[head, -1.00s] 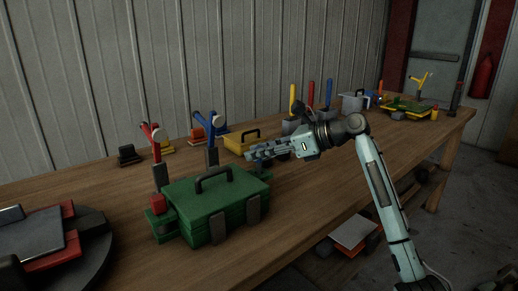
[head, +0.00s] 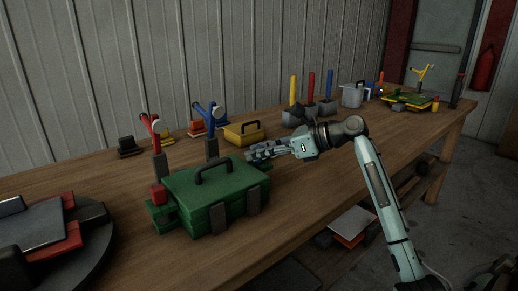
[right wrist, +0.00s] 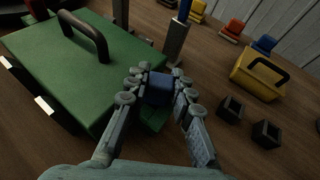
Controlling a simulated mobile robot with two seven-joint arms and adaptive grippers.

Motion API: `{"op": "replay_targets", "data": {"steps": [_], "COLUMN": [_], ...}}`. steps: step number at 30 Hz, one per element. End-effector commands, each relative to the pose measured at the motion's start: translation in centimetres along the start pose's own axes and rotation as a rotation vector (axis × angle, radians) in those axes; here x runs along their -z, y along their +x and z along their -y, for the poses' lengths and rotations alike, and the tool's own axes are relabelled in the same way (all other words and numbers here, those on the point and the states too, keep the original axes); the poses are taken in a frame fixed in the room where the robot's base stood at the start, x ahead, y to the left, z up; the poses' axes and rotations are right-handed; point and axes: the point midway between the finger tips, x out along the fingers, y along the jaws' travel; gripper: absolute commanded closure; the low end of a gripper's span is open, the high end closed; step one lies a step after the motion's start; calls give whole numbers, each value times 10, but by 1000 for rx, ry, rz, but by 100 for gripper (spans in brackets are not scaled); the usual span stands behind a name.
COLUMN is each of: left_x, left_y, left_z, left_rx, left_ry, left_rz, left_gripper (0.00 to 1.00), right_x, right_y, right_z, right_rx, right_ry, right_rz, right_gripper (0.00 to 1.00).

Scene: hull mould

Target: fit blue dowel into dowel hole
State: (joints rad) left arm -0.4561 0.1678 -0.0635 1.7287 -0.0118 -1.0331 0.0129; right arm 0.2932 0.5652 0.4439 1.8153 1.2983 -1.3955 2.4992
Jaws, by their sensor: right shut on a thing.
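My right gripper (head: 252,155) is just beyond the green case (head: 215,205), by its far right corner. In the right wrist view its fingers (right wrist: 157,92) are shut on a blue block-like piece (right wrist: 157,88), with a small green ledge (right wrist: 153,120) below it. I cannot tell whether they touch. An upright blue dowel (head: 327,84) stands in a grey holder at the back, beside a red dowel (head: 311,86) and a yellow one (head: 293,89), well away from the gripper. I cannot make out which opening is the dowel hole. My left gripper is not in view.
A blue forked tool (head: 208,117) and a yellow box (head: 245,135) stand behind the gripper. Two small black square sockets (right wrist: 232,107) are right of the fingers in the wrist view. A dark round stand (head: 92,255) is at front left. Table (head: 320,175) right of the case is clear.

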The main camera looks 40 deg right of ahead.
Motion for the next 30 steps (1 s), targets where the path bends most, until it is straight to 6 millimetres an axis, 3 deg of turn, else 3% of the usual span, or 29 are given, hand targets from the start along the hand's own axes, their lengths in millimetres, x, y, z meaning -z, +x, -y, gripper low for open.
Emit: {"op": "replay_targets", "data": {"steps": [11, 12, 17, 26, 30], "left_x": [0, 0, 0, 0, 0], "left_y": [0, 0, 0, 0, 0], "left_z": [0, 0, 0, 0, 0], "left_rx": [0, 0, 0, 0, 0], "left_ry": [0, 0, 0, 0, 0], "left_rz": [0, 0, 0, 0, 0], "left_gripper": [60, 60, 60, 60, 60], "right_x": [8, 8, 10, 11, 11], "right_y": [3, 3, 4, 3, -8], "right_z": [0, 0, 0, -1, 0], "right_rx": [-1, -1, -2, -2, 0], "right_ry": [2, 2, 2, 3, 3], "right_rz": [-1, -2, -5, -8, -8], "right_gripper": [100, 72, 53, 53, 53]}}
